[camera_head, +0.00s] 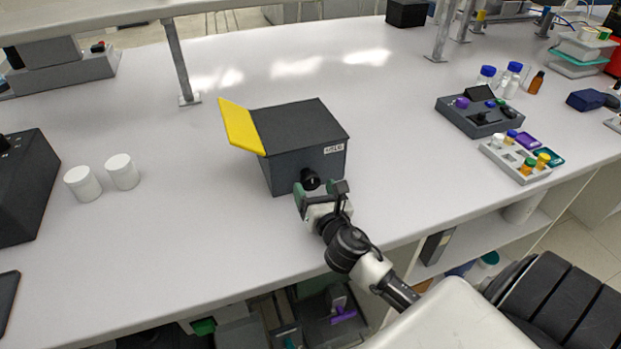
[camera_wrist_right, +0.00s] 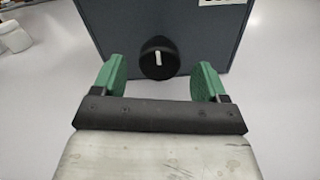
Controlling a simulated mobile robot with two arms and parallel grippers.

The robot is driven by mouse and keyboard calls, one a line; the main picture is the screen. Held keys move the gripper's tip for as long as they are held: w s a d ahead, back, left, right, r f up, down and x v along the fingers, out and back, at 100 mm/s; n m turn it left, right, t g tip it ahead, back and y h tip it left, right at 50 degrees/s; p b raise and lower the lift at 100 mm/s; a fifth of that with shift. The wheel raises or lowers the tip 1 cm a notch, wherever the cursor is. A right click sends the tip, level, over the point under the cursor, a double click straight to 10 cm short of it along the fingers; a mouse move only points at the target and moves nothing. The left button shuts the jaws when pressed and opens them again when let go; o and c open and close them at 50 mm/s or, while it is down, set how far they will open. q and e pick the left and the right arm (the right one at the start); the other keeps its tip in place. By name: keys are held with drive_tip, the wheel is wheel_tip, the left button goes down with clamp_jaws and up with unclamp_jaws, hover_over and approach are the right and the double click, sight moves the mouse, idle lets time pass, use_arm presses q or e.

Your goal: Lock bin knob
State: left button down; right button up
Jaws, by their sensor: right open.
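The dark grey bin (camera_head: 300,150) stands on the white bench, with a yellow flap (camera_head: 240,126) tilted out at its left side. A black round knob (camera_head: 310,178) sits on its front face. In the right wrist view the knob (camera_wrist_right: 158,58) shows a white mark that stands nearly upright. My right gripper (camera_head: 322,190) is open in front of the knob. In the right wrist view its green fingertips (camera_wrist_right: 160,80) are spread to either side of the knob, apart from it. My left gripper is not in view.
Two white cylinders (camera_head: 103,177) stand left of the bin. A grey control box (camera_head: 480,115) and a rack of small bottles (camera_head: 515,160) lie to the right. A shelf post (camera_head: 181,65) stands behind the bin. The bench around the bin is clear.

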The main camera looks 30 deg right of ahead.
sight(312, 185)
drive_tip(key=shift+x, duration=0.8)
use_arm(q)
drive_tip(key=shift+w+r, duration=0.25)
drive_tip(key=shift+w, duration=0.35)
use_arm(e)
drive_tip(key=shift+w+d, duration=0.15)
drive_tip(key=shift+w, duration=0.55)
drive_tip(key=shift+c, duration=0.2)
drive_tip(key=c, duration=0.9)
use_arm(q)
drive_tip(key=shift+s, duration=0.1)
